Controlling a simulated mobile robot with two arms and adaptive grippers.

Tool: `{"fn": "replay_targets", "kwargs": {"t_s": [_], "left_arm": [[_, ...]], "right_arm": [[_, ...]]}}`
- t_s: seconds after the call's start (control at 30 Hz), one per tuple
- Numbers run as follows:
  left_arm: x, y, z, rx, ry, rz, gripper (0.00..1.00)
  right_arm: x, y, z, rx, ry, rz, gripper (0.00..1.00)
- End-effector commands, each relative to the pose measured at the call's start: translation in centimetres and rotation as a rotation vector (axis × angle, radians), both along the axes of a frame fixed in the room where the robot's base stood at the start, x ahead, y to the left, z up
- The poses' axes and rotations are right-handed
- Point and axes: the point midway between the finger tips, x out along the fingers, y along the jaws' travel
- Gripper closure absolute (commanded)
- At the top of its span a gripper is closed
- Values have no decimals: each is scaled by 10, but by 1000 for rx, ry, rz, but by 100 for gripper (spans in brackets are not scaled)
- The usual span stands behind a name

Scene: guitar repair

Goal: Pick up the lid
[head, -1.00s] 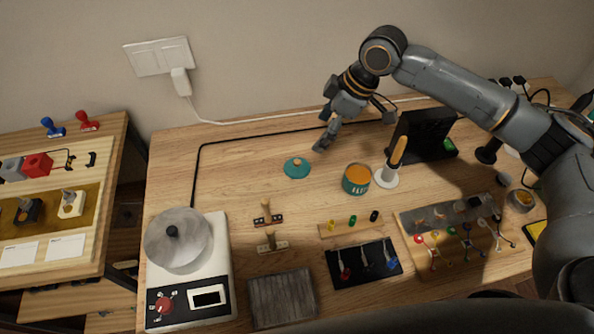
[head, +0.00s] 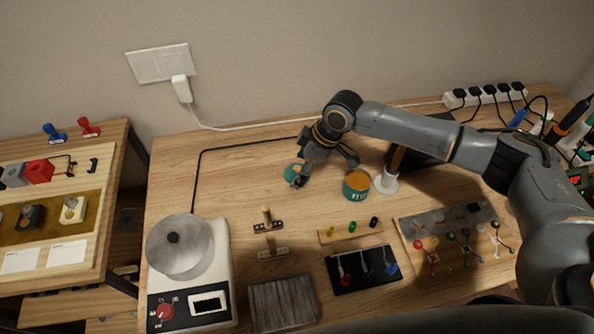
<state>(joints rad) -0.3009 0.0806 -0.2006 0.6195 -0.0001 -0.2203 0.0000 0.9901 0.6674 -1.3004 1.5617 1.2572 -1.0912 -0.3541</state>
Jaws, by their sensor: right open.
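The lid (head: 290,171) is a small teal disc lying on the wooden table, left of an open teal can (head: 356,186) with orange contents. My right gripper (head: 318,168) reaches in from the right and hangs over the lid with its fingers spread. One dark finger covers part of the lid, including its knob. I cannot tell whether that finger touches it. Nothing shows between the fingers. My left gripper is not in view.
A brush in a white holder (head: 385,184) stands right of the can. Small wooden-handled tools (head: 267,222) and a round metal pot on a white device (head: 220,270) are nearer the front. A black cable (head: 240,146) runs behind. The table left of the lid is clear.

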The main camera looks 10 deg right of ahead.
Motion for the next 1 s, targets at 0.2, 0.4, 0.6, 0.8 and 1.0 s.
{"fn": "replay_targets", "kwargs": {"t_s": [0.2,0.4,0.6,0.8,1.0], "left_arm": [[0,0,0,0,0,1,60],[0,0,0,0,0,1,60],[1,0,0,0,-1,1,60],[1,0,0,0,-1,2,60],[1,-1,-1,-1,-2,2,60]], "right_arm": [[0,0,0,0,0,0,25],[0,0,0,0,0,-1,66],[-1,-1,-1,-1,2,-1,78],[-2,-1,-2,-3,5,0,79],[-2,-1,-3,-4,8,0,79]]}}
